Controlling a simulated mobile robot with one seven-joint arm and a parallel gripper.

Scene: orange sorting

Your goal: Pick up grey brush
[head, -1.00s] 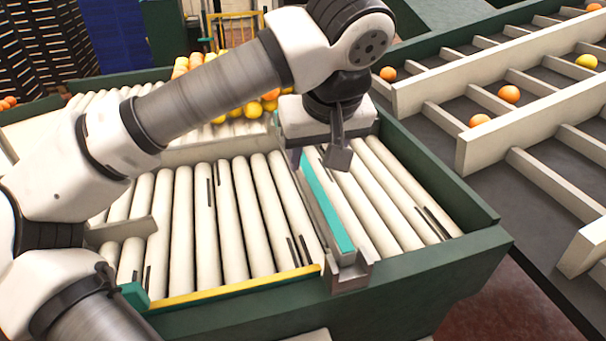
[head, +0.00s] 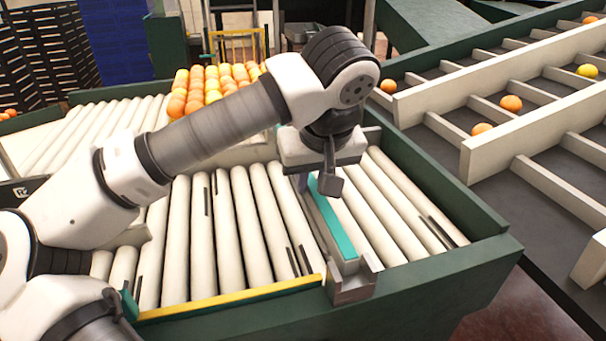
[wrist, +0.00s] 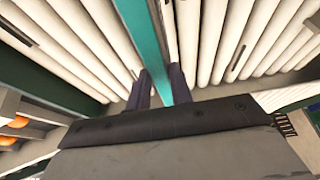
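No grey brush can be made out for certain in either view. My gripper (head: 304,184) is over the roller bed, at the far part of a grey divider with a teal strip (head: 334,222) along it. In the wrist view my gripper (wrist: 159,78) has its two dark fingers apart, one on each side of the teal strip (wrist: 146,38). Nothing is seen held between them. I cannot tell whether the fingers touch the strip. The wrist and gripper body hide the area just behind them in the head view.
White rollers (head: 235,225) lie on both sides of the divider, inside a green frame (head: 440,275). A yellow edge (head: 235,292) runs along the front. Oranges (head: 205,88) are massed at the back. Slatted sorting lanes (head: 530,165) with a few fruits stand at right.

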